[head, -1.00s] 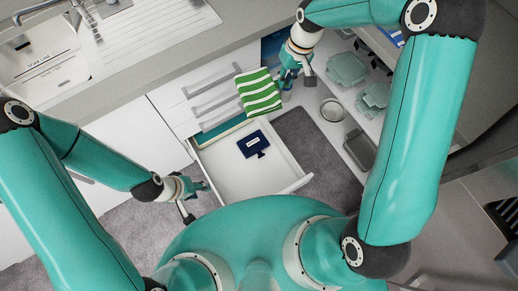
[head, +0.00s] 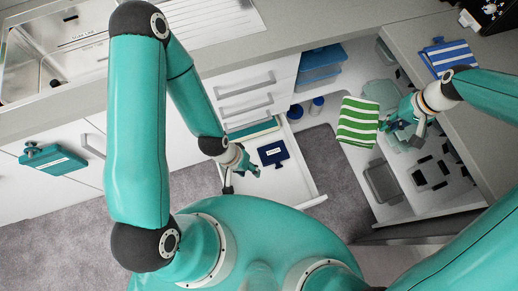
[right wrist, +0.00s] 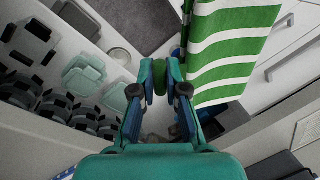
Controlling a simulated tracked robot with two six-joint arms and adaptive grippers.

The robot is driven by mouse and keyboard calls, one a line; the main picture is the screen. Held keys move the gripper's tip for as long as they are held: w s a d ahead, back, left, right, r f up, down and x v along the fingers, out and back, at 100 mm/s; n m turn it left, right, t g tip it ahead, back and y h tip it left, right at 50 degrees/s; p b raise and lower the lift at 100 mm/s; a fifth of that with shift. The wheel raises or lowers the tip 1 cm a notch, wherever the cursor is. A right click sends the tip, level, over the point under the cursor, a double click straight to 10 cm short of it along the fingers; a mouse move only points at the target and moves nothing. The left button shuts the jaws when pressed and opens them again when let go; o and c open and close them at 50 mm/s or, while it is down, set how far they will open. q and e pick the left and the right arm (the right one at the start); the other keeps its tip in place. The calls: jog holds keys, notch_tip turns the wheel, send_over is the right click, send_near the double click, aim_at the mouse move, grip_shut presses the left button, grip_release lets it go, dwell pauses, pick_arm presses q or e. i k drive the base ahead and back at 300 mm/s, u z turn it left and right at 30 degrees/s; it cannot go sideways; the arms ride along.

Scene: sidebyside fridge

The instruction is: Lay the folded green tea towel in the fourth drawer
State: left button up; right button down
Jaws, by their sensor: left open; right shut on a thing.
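The folded green-and-white striped tea towel (head: 358,122) hangs from my right gripper (head: 388,126), to the right of the open drawer. In the right wrist view the towel (right wrist: 235,50) hangs to the right of my right gripper (right wrist: 160,80), whose fingers are shut on a green part of it. The open white drawer (head: 288,188) is low in the drawer stack. Inside it lies a dark blue item (head: 273,152) with a pale label. My left gripper (head: 250,170) is open and empty by the drawer's left side; whether it touches the drawer is unclear.
Blue tubs (head: 320,60) sit in an open compartment behind. A blue-striped cloth (head: 450,57) lies on the right surface. The drawer floor's front is clear.

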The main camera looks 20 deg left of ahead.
aim_at(270, 193)
jog(key=u, duration=0.05)
jog(key=k, duration=1.25)
jog(key=u, duration=0.4)
jog(key=i, duration=0.65)
jog(key=u, duration=0.15)
